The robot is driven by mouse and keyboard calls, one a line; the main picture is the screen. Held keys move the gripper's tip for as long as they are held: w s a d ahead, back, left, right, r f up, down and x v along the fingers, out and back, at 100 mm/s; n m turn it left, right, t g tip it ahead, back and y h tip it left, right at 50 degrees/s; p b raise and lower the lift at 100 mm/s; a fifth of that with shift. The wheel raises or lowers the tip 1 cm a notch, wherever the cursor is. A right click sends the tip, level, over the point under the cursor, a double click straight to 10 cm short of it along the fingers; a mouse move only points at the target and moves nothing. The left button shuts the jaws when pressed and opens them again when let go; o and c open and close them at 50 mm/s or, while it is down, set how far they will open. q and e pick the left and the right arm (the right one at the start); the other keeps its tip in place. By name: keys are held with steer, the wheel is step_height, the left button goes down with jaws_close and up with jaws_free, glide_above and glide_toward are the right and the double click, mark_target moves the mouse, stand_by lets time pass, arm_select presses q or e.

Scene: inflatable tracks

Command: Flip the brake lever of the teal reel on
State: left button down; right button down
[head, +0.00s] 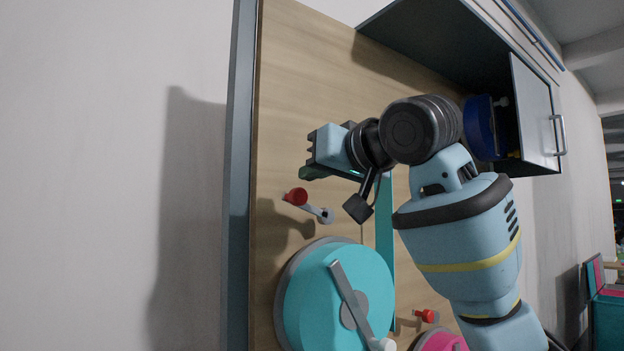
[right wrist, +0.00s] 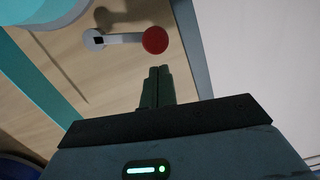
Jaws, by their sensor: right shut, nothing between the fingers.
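The teal reel (head: 308,298) is mounted on the wooden panel, with a grey crank across its face. Its brake lever (head: 312,207) sits just above it, a short grey arm with a red knob at its upper left end and a pivot at its lower right. In the right wrist view the lever (right wrist: 125,39) lies level, red knob to the right. My right gripper (head: 306,173) is shut and empty, just above the red knob in the head view. Its fingertips (right wrist: 158,72) point at the knob with a small gap in the picture; contact is not visible. My left gripper is out of view.
A teal strap (head: 384,225) runs up from the reel, partly behind my right arm. A pink reel (head: 440,341) with its own red-knobbed lever (head: 425,316) is at lower right. An open cabinet (head: 535,115) holding a blue object (head: 482,128) is at upper right.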

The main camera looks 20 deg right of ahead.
steer(key=r+v, duration=0.2)
steer(key=v, duration=0.9)
steer(key=shift+w+r, duration=0.15)
